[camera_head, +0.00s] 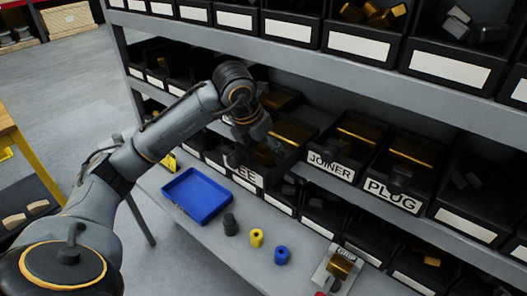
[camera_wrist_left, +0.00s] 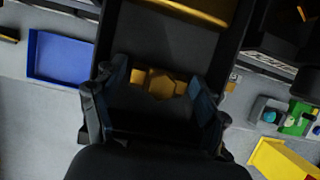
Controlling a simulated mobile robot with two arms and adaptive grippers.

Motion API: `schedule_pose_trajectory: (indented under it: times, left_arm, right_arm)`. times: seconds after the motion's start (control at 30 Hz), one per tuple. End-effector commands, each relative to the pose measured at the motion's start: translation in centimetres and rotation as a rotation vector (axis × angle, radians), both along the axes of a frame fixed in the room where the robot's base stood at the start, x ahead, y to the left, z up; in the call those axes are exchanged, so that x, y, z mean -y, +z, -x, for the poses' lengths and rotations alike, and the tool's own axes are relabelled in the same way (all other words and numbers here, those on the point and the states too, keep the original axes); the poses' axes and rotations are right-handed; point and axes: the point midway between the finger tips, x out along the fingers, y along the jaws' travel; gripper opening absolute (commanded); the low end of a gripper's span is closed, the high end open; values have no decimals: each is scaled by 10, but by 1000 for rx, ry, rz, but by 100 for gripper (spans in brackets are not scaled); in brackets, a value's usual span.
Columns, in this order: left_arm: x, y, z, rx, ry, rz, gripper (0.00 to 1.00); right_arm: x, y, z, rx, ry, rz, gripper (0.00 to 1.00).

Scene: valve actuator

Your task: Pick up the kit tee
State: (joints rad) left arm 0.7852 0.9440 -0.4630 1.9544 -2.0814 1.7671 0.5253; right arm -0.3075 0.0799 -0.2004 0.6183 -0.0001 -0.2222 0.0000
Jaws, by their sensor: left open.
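My left gripper (camera_head: 256,152) reaches down into a black bin on the shelf. The bin's white label (camera_head: 246,175) reads "EE", with its left part covered by the gripper. In the left wrist view the open left gripper (camera_wrist_left: 157,90) has a brass-coloured piece (camera_wrist_left: 158,82) between and just beyond its fingers. This looks like the tee; its lower part is hidden by the gripper, and I cannot tell if the fingers touch it. In the head view the tee is hidden behind the gripper. My right gripper is not in view.
Bins labelled JOINER (camera_head: 331,166) and PLUG (camera_head: 391,194) stand to the right. A shelf of bins runs above. Below, a blue tray (camera_head: 197,194), a dark fitting (camera_head: 229,223), a yellow piece (camera_head: 256,238) and a blue piece (camera_head: 281,255) are on the grey surface.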

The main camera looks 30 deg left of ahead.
Motion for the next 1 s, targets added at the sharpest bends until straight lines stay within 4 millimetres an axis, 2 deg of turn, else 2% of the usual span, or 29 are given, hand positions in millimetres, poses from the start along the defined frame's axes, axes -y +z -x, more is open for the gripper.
schedule_pose_trajectory:
  times: [0.13, 0.37, 0.77, 0.87, 1.0]
  left_arm:
    - [0, 0, 0, 0, 0, 0, 74]
    - [0, 0, 0, 0, 0, 0, 27]
    - [0, 6, -1, 4, 0, 0, 25]
    - [0, 16, -1, 5, 0, 1, 25]
    - [1, 38, -2, 9, 0, 3, 25]
  right_arm:
    - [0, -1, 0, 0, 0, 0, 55]
    - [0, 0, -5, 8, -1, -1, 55]
    - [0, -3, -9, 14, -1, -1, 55]
    - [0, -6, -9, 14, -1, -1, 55]
    - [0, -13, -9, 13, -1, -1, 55]
